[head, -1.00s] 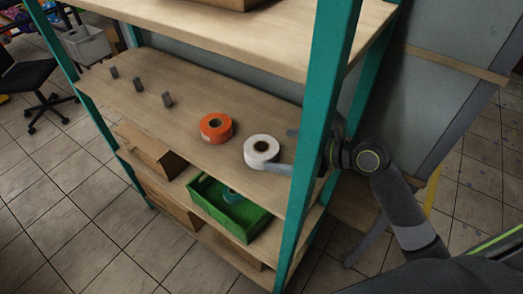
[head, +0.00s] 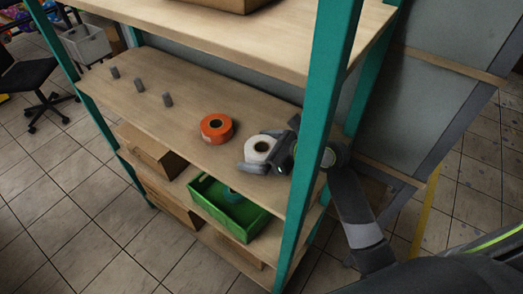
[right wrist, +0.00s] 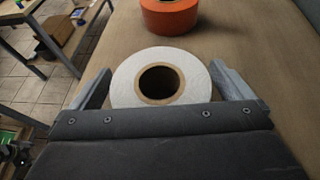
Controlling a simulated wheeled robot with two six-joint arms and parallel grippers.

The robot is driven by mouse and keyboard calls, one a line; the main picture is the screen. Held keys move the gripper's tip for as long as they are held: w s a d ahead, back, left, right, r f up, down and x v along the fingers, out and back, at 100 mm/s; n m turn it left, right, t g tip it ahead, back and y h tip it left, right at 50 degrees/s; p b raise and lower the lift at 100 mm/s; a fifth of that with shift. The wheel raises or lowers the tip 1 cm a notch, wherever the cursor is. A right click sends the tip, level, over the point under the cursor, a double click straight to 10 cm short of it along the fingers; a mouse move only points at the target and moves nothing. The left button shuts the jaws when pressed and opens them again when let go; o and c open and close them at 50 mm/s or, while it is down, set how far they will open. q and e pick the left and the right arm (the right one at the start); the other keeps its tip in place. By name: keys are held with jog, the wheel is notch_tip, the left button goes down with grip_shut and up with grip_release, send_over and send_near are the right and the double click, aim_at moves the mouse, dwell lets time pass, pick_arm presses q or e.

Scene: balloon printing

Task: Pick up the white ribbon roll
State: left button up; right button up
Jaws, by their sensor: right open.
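The white ribbon roll (head: 259,148) lies flat on the wooden middle shelf (head: 150,110), near its right end. In the right wrist view the roll (right wrist: 195,79) shows its brown core, and its near part is hidden by my gripper's body. My right gripper (head: 258,149) is open, with one finger on each side of the roll. In the right wrist view the fingers (right wrist: 160,85) flank the roll; whether they touch it I cannot tell. My left gripper is not in view.
An orange ribbon roll (head: 216,129) lies just left of the white one. Several small grey pegs (head: 139,85) stand farther left. A teal shelf post (head: 313,130) stands close to my right arm. A green crate (head: 248,226) sits on the shelf below.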

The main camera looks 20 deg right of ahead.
jog(key=shift+c, duration=0.3)
jog(key=c, duration=1)
jog(key=shift+r, duration=0.15)
notch_tip(320, 180, up, 10)
jog(key=shift+f+p, duration=0.1)
jog(key=shift+p, duration=0.2)
